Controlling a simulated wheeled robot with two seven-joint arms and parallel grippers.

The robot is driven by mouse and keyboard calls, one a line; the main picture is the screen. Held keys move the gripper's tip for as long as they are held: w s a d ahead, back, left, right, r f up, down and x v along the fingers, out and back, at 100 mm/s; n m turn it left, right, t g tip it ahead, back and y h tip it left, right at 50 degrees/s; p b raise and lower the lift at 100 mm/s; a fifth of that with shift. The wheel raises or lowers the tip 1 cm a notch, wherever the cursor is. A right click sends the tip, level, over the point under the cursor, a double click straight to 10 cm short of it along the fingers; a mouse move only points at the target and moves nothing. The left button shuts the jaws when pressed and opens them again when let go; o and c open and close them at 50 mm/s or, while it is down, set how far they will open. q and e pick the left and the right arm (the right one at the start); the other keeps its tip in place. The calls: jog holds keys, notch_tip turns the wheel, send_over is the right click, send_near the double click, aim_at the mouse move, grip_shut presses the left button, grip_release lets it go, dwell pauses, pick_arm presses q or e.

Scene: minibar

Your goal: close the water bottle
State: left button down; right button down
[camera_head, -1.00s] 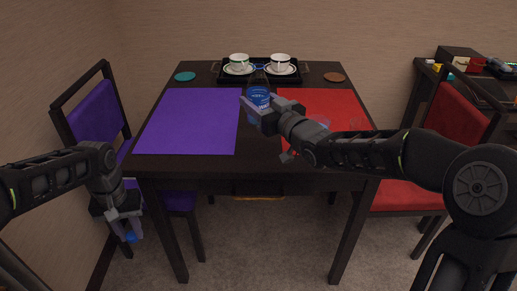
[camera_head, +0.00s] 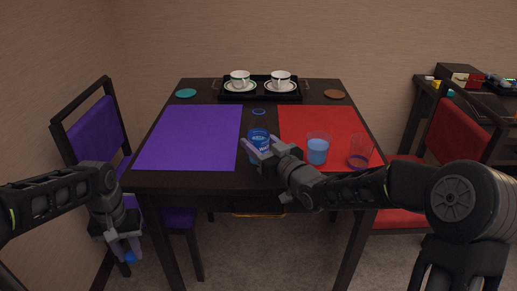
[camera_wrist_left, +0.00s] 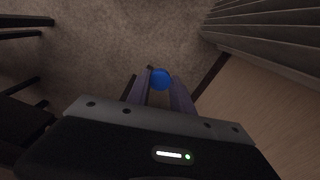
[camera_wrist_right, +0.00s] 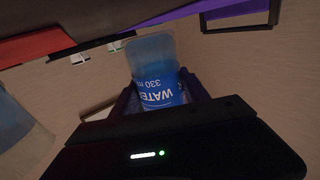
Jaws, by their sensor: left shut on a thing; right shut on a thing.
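The blue water bottle (camera_head: 258,146), labelled WATER, is in the head view between the two mats, near the table's front edge. Its top looks uncapped. My right gripper (camera_head: 262,156) is shut on it, and the bottle also fills the middle of the right wrist view (camera_wrist_right: 156,68). I cannot tell whether its base touches the table. My left gripper (camera_head: 126,250) hangs low left of the table, beside the purple chair. It is shut on a round blue cap (camera_wrist_left: 161,79), seen between its fingertips in the left wrist view.
Two glasses stand on the red mat (camera_head: 310,118): one with blue liquid (camera_head: 317,151), one seemingly empty (camera_head: 360,153). A tray (camera_head: 260,96) with two cups is at the back. The purple mat (camera_head: 190,135) is clear. Chairs stand at both sides.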

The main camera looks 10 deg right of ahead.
jog(key=shift+f, duration=0.95)
jog(key=shift+f, duration=0.1)
jog(key=c, duration=0.6)
grip_release()
jog(key=shift+o, duration=0.2)
jog(key=shift+s+d, duration=0.1)
jog(key=shift+s, duration=0.05)
jog(key=v, duration=1.1)
jog(key=shift+s+d, duration=0.15)
jog(key=shift+s, duration=0.15)
